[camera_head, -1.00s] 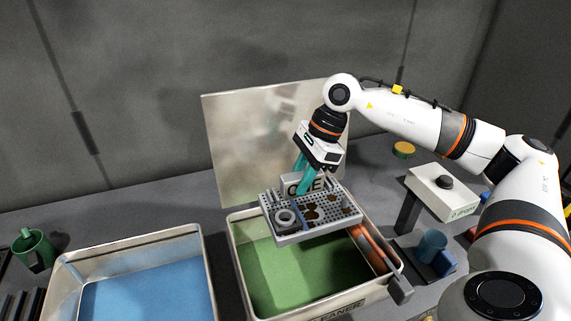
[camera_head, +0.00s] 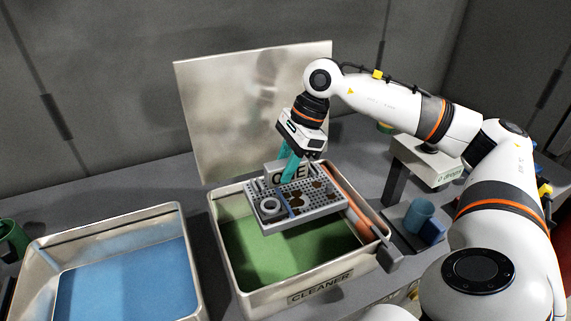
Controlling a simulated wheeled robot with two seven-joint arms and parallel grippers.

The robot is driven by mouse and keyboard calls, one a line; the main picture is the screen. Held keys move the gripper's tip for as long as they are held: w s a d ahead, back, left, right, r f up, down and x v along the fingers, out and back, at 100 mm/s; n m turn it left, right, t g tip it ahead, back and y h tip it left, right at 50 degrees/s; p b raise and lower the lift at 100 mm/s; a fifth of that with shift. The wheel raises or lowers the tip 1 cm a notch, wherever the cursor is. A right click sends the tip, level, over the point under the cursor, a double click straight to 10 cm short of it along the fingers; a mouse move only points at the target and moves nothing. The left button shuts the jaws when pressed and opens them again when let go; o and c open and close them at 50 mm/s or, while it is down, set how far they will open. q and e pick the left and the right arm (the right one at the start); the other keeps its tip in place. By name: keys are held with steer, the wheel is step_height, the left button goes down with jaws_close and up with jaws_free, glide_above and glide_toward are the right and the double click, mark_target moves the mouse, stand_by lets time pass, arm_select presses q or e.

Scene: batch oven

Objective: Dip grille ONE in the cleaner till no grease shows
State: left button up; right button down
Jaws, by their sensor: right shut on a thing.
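Grille ONE (camera_head: 323,197) is a grey perforated tray with an upright label plate, partly covered by the gripper. Several brown grease patches show on its surface, and a grey ring and a blue strip are on it. My right gripper (camera_head: 289,172) is shut on the grille at its label plate and holds it above the cleaner tank (camera_head: 219,233). The tank is a metal basin marked CLEANER with green liquid (camera_head: 262,262) in it. The grille appears above the liquid, roughly level. My left gripper is not in view.
A second basin (camera_head: 190,262) with blue liquid stands at the left. A metal splash panel (camera_head: 235,110) rises behind the cleaner tank. An orange bar (camera_head: 348,198) lies along the tank's right side. A blue cup (camera_head: 419,216) and a white box (camera_head: 425,158) stand to the right.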

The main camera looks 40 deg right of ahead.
step_height(320, 180, down, 3)
steer(key=shift+b, duration=1.05)
step_height(320, 180, down, 7)
steer(key=b, duration=0.6)
steer(key=shift+r, duration=0.15)
stand_by(3.8)
step_height(320, 180, up, 16)
steer(key=p, duration=1.1)
steer(key=shift+p, duration=0.3)
